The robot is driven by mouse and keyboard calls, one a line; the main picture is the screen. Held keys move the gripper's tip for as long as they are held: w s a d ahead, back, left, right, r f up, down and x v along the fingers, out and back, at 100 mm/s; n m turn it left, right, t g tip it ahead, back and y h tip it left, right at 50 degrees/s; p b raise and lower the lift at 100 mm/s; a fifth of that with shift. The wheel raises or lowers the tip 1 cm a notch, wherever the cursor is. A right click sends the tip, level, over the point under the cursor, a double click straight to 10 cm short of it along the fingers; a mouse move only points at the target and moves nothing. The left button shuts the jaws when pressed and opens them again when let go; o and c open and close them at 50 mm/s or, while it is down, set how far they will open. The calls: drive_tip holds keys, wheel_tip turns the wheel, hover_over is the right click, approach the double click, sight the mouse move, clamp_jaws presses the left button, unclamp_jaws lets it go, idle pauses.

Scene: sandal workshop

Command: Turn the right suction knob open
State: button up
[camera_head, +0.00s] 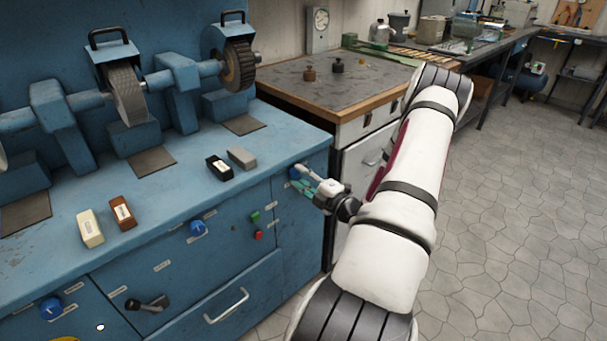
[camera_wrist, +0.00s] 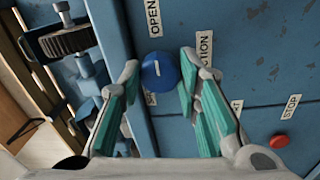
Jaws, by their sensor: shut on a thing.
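The right suction knob (camera_wrist: 160,74) is round and blue with a short white mark. It sits on the blue cabinet front, near the right end of the bench in the head view (camera_head: 295,172). In the wrist view its mark runs roughly up and down, between the OPEN label (camera_wrist: 153,18) above and a partly hidden label below. My gripper (camera_wrist: 159,65), with teal finger pads, is shut on the knob, one finger on each side. In the head view my gripper (camera_head: 301,182) reaches the panel from the right, and the fingers partly hide the knob.
A red stop button (camera_wrist: 279,141) is close to my right finger in the wrist view. Two other blue knobs (camera_head: 198,228) (camera_head: 51,308) and a drawer handle (camera_head: 227,306) stick out from the front. Blocks lie on the bench top (camera_head: 190,190). The floor at right is clear.

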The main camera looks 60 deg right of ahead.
idle(0.4)
drive_tip(key=o, duration=1.1)
drive_tip(key=shift+f, duration=0.1)
drive_tip(key=shift+o, duration=0.2)
drive_tip(key=shift+s, duration=0.1)
drive_tip(key=v, duration=1.1)
drive_tip(key=shift+s+a, duration=0.15)
drive_tip(key=shift+s, duration=0.2)
